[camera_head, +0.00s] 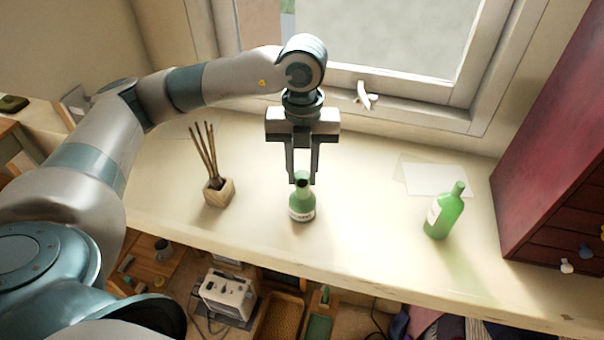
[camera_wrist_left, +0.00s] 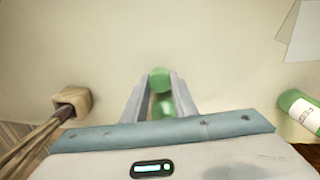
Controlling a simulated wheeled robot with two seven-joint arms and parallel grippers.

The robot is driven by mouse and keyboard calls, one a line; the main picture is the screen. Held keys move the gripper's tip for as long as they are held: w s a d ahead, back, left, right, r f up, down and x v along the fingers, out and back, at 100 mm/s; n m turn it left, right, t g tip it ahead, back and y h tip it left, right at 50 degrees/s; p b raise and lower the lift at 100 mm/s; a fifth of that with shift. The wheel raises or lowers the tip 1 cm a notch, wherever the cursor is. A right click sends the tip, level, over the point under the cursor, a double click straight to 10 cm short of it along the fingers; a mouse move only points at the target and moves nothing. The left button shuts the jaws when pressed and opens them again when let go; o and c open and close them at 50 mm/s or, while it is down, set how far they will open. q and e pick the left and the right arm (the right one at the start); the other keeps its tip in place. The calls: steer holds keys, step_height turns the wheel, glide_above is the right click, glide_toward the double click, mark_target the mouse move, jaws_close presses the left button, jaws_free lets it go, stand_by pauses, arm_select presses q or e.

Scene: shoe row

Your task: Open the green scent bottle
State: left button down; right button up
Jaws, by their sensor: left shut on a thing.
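A dark green round-bodied bottle (camera_head: 302,207) with a white label stands upright on the pale sill top, below my left gripper. My left gripper (camera_head: 302,180) points down and is shut on a small green piece (camera_head: 301,175) at the top of this bottle, apparently its stopper. A dark spot like an open mouth shows just under that piece. In the left wrist view, green shows between the fingers (camera_wrist_left: 160,90); I cannot tell there which part is stopper and which is bottle. My right gripper is not in view.
A wooden holder (camera_head: 218,192) with several dark reeds stands to the left. A lighter green, taller bottle (camera_head: 443,212) stands to the right, near paper sheets (camera_head: 435,178). A red cabinet (camera_head: 545,130) bounds the right. The window handle (camera_head: 365,96) is behind.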

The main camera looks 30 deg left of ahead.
arm_select(q)
steer(key=shift+f, duration=0.9)
steer(key=shift+f, duration=0.1)
steer(key=shift+f, duration=0.1)
steer(key=c, duration=1.7)
jaws_free()
steer(key=shift+o, duration=1.3)
